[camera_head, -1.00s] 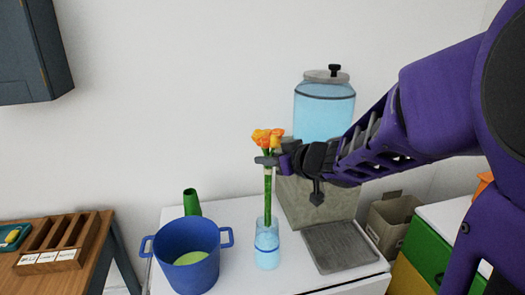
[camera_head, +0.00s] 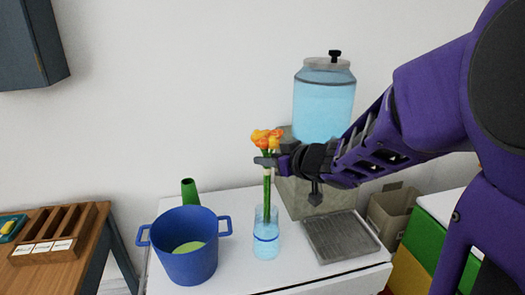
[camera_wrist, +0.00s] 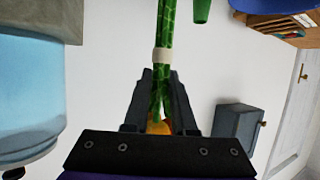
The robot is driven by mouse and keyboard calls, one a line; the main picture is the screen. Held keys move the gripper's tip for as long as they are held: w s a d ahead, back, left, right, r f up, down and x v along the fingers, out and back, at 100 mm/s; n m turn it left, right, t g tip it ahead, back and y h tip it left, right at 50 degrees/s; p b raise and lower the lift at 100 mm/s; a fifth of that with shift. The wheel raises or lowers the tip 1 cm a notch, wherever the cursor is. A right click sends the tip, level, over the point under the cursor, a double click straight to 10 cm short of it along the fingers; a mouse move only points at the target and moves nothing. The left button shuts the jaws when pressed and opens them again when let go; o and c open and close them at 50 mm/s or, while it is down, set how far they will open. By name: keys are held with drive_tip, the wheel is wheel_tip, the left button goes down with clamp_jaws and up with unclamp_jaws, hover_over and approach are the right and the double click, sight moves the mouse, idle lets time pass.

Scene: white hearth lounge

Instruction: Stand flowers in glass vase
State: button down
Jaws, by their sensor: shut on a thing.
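The orange flowers (camera_head: 267,139) stand upright with long green stems. My gripper (camera_head: 268,163) is shut on them just below the blooms. In the wrist view, the stems (camera_wrist: 164,85) run between my fingers (camera_wrist: 160,98), with a pale band around them. The clear glass vase (camera_head: 266,246), with a blue band, stands on the white counter. The stems' lower part shows within the vase's outline, under its rim. Whether the stem ends touch the bottom is hard to tell.
A blue pot (camera_head: 187,262) stands left of the vase, with a green bottle (camera_head: 190,191) behind it. A water dispenser (camera_head: 323,108) on a stone-like base and a ridged grey tray (camera_head: 340,238) are at the right. A wooden rack (camera_head: 60,232) is at the far left.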

sight(269, 177)
drive_tip(key=shift+f+b, duration=1.75)
drive_tip(key=shift+f, duration=0.75)
drive_tip(key=c, duration=0.7)
unclamp_jaws()
drive_tip(key=shift+o, duration=0.2)
drive_tip(key=shift+s+r, duration=0.1)
